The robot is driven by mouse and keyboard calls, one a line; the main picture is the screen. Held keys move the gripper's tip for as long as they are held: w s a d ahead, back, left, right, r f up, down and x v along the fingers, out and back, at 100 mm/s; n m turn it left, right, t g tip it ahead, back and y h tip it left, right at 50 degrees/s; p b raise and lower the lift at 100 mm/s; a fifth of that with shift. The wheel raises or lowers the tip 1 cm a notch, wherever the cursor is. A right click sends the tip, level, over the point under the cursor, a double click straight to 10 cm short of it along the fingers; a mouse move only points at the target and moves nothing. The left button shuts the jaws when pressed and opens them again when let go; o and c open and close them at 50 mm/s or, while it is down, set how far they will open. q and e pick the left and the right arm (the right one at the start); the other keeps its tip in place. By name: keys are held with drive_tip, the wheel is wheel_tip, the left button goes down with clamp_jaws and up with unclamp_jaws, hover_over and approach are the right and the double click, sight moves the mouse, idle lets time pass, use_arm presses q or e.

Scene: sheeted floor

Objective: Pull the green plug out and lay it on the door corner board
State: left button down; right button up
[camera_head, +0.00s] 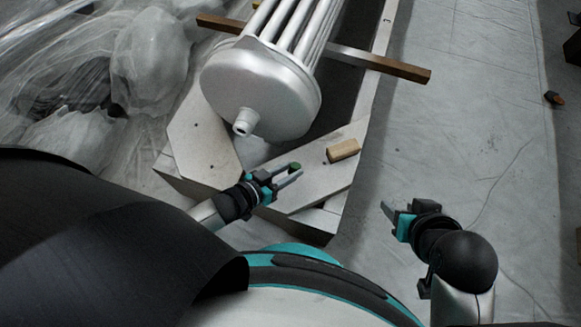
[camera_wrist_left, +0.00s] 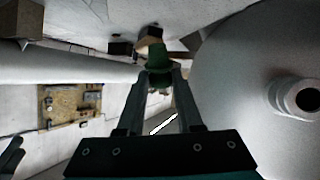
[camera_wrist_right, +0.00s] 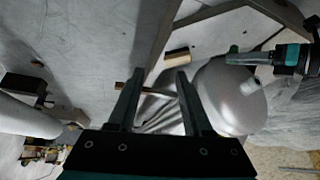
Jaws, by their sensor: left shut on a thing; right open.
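The green plug (camera_head: 295,166) is held between the fingertips of my left gripper (camera_head: 289,175); it also shows in the left wrist view (camera_wrist_left: 157,57) and the right wrist view (camera_wrist_right: 233,49). The plug is clear of the pale metal vessel (camera_head: 258,90), whose short nozzle (camera_head: 244,123) shows a dark open mouth in the left wrist view (camera_wrist_left: 304,97). Pale corner boards lie at the near end of the crate, one on the left (camera_head: 203,140) and one on the right (camera_head: 318,187). My left gripper appears over the right board. My right gripper (camera_head: 388,213) is open and empty, right of the crate.
A small wooden block (camera_head: 343,150) lies on the right board. A wooden bar (camera_head: 385,66) crosses under the vessel. Clear plastic sheeting (camera_head: 150,60) is heaped at the left. The sheeted floor (camera_head: 460,120) on the right is mostly free.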

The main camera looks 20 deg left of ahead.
use_arm(q)
wheel_tip(320, 180, down, 3)
drive_tip(key=shift+r+b, duration=0.15)
drive_tip(key=shift+b, duration=1)
drive_tip(key=shift+f+b, duration=1)
drive_tip(key=shift+b, duration=0.05)
drive_tip(key=shift+f+b, duration=0.4)
use_arm(e)
drive_tip(key=w+a+r+t+y, duration=0.3)
drive_tip(key=a+t+y, duration=0.1)
drive_tip(key=a+t, duration=0.5)
drive_tip(key=shift+r+y, duration=0.25)
drive_tip(key=shift+y, duration=0.15)
drive_tip(key=shift+w, duration=0.1)
use_arm(q)
drive_tip(key=shift+f, duration=0.55)
use_arm(e)
drive_tip(key=shift+f, duration=0.1)
use_arm(q)
drive_tip(key=shift+c, duration=2.4)
unclamp_jaws()
